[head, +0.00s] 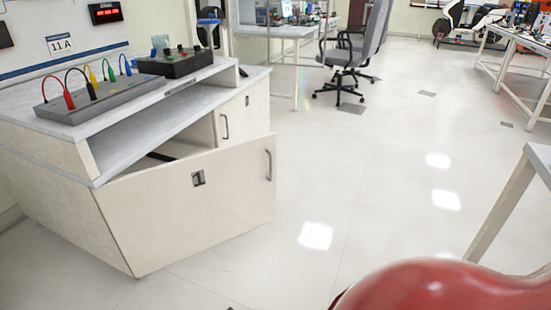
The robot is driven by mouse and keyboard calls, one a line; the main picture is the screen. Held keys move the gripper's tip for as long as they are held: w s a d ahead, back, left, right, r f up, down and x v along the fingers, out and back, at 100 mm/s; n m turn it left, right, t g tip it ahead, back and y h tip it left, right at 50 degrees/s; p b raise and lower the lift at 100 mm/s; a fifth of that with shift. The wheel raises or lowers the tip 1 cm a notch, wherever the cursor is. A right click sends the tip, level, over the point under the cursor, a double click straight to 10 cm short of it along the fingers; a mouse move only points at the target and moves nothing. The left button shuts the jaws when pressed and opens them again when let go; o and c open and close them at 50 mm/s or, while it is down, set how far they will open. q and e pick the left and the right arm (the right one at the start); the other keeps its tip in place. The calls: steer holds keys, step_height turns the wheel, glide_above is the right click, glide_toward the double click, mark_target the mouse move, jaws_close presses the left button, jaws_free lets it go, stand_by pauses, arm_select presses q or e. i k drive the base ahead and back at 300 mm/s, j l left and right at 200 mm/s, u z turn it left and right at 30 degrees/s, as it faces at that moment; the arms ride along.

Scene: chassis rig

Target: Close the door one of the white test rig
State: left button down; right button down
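A dark gap shows behind the door's top edge. A second door (238,112) with its own handle (224,127) looks shut. Neither of my grippers is in the head view.
A grey box with coloured cables (100,97) and a black control box (175,62) sit on the rig. Office chairs (352,55) stand at the back. A white table leg (500,205) is at the right. The floor between is clear. A red rounded surface (440,287) fills the bottom right.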

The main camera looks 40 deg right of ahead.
mark_target(160, 216)
steer(key=i+l+z, duration=0.15)
steer(key=i+l, duration=0.2)
steer(key=l, duration=0.15)
steer(key=i+l+z, duration=0.2)
steer(key=i+l, duration=0.25)
steer(key=l, duration=0.2)
steer(key=i+l+z, duration=0.1)
steer(key=l, duration=0.2)
